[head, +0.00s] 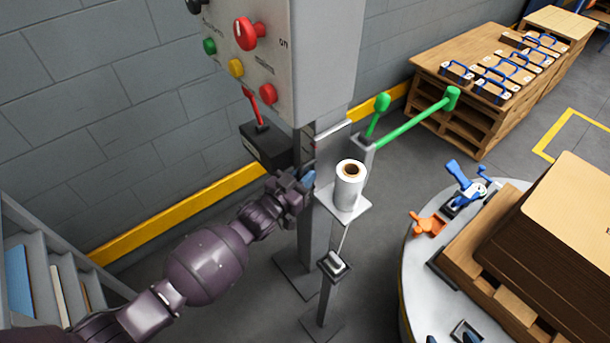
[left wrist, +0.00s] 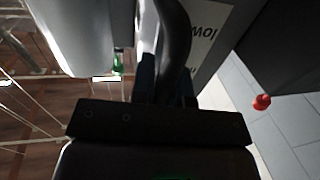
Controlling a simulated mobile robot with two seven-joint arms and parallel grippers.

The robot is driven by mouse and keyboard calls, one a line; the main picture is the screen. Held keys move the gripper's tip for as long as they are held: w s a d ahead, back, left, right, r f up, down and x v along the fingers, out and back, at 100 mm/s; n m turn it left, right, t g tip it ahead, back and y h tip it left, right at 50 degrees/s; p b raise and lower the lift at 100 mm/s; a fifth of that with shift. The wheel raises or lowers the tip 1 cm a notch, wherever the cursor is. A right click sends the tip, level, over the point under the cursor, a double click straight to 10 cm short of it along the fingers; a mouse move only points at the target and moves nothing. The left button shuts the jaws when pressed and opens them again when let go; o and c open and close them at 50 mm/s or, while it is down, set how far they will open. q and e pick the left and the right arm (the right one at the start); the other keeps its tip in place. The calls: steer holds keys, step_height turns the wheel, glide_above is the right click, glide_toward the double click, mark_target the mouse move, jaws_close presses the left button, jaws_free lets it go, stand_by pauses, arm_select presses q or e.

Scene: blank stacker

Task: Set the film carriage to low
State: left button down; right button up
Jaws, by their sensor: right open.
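The film carriage (head: 340,208) is a pale plate beside the grey mast, carrying an upright white film roll (head: 348,188). My left gripper (head: 306,181) is at the mast, just left of the roll. In the left wrist view its blue finger pads (left wrist: 167,85) stand on both sides of a dark curved handle (left wrist: 174,45) and appear shut on it. A white label (left wrist: 207,38) behind it reads upside down, seemingly "LOW". In the head view the handle is mostly hidden by the gripper.
A control box (head: 300,50) with coloured knobs hangs above the carriage. The round turntable (head: 412,262) with a loaded pallet is at the right.

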mark_target(312, 197)
arm_select(q)
steer(key=shift+f, duration=0.1)
arm_select(e)
steer(key=shift+a, duration=0.1)
arm_select(q)
steer(key=shift+f, duration=0.35)
steer(key=f+b, duration=0.1)
steer(key=f, duration=0.1)
steer(key=f+b, duration=0.1)
steer(key=f, duration=0.1)
steer(key=f+b, duration=0.1)
steer(key=f, duration=0.1)
steer(key=shift+s, duration=0.25)
step_height(312, 197, down, 4)
steer(key=shift+f+b, duration=0.25)
steer(key=shift+b, duration=0.8)
steer(key=shift+w+f, duration=0.1)
steer(key=shift+f, duration=0.15)
steer(key=c, duration=1.1)
jaws_free()
steer(key=shift+w, duration=0.1)
steer(key=shift+r, duration=0.15)
arm_select(e)
steer(key=shift+g, duration=0.4)
steer(key=f, duration=0.4)
steer(key=shift+s+f, duration=0.25)
steer(key=shift+s, duration=0.15)
